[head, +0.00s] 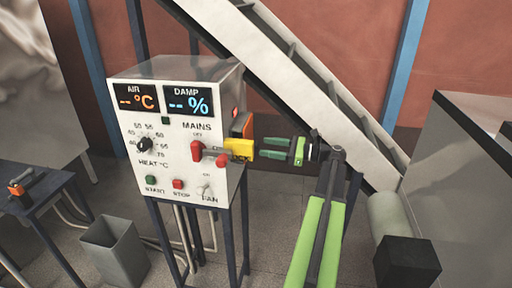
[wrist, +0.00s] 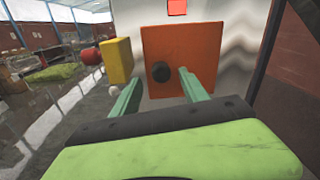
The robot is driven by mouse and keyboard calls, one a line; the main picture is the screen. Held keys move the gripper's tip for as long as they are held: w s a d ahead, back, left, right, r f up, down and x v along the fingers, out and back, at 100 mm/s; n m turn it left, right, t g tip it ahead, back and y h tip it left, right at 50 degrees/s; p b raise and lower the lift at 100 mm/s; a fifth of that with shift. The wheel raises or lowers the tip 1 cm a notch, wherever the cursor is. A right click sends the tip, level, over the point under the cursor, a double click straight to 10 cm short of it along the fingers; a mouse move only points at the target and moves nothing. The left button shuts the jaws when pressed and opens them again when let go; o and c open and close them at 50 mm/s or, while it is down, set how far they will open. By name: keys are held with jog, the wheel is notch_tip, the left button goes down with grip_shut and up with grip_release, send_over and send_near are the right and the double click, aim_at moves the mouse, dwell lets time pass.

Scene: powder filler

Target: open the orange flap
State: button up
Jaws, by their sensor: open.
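The orange flap (wrist: 190,50) is a square plate on the side of the control box, and it looks shut flat against it. A dark round knob (wrist: 160,72) stands out from its left middle. In the head view the flap (head: 245,126) shows edge-on, partly hidden by a yellow block. My gripper (wrist: 162,76) is open, with one green finger on each side of the knob in the picture. I cannot tell whether the fingers reach around it or touch it. In the head view my gripper (head: 265,147) is to the right of the box, pointing left toward it.
The control box (head: 180,120) has displays, buttons and a red mains handle (head: 197,151). The yellow block (head: 240,149) sits by that handle, close to my fingertips; it shows left of the flap in the wrist view (wrist: 117,60). A sloping conveyor (head: 290,70) passes behind. A grey bin (head: 115,246) stands lower left.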

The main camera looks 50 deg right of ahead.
aim_at(257, 146)
jog(key=x, duration=0.4)
jog(key=shift+w+a, duration=0.2)
jog(key=shift+w, duration=0.05)
grip_shut()
jog(key=shift+f, duration=0.1)
dwell(1.1)
